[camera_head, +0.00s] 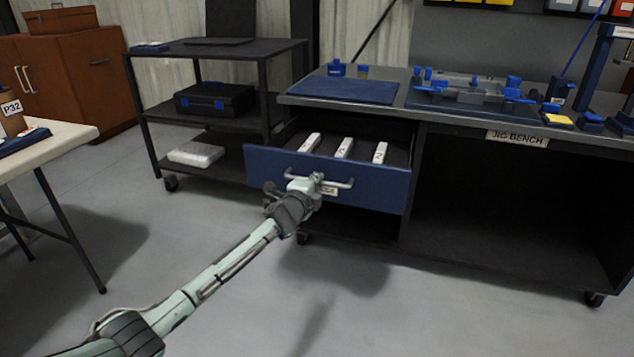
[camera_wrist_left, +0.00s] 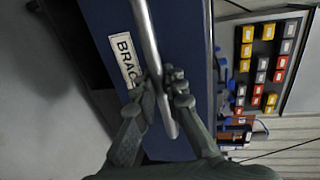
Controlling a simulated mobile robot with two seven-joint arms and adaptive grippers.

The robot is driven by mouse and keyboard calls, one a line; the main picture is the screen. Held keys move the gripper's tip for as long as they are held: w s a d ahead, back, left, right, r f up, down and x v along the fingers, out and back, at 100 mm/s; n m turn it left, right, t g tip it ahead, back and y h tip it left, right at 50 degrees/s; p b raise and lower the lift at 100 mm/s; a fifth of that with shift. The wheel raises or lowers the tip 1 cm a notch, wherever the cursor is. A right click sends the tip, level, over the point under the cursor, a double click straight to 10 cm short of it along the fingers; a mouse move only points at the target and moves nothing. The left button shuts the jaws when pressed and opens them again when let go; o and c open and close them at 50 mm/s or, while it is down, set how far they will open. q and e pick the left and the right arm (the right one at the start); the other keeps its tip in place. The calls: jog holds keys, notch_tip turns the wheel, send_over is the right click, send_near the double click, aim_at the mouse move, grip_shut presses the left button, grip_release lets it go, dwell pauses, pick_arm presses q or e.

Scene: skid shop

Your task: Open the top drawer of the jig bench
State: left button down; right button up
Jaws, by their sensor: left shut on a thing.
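The jig bench (camera_head: 470,120) stands at the right, with a label reading "JIG BENCH" on its front edge. Its blue top drawer (camera_head: 385,190) is pulled out, and its dark inside shows three white blocks (camera_head: 343,147). A grey bar handle (camera_head: 340,184) runs across the drawer front. My left gripper (camera_head: 312,182) is shut on the handle, left of its middle. The left wrist view shows the fingers (camera_wrist_left: 165,88) around the handle (camera_wrist_left: 148,45), beside a partly hidden label (camera_wrist_left: 126,60). My right gripper is in neither view.
A dark wheeled cart (camera_head: 220,135) stands left of the drawer, holding a black case (camera_head: 214,99). A pale table (camera_head: 60,140) is at the far left. Blue jigs (camera_head: 470,90) lie on the bench top. The grey floor in front of the drawer is clear apart from my arm.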

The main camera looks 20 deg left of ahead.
pick_arm(q)
jog(key=shift+a, duration=0.1)
jog(key=c, duration=1.6)
grip_release()
jog(key=v, duration=1.2)
jog(key=s+a+f+n+g+y, duration=0.25)
jog(key=s+f+n+g, duration=0.85)
jog(key=s+f, duration=1.6)
jog(key=s+f+n, duration=0.2)
jog(key=s, duration=0.2)
jog(key=s+a+f+n+g, duration=0.1)
jog(key=s+f+n, duration=0.1)
jog(key=s, duration=0.2)
jog(key=s+f+n, duration=0.2)
jog(key=s, duration=0.2)
jog(key=shift+a+g+h, duration=0.15)
jog(key=shift+g+h, duration=0.15)
jog(key=shift+h, duration=0.05)
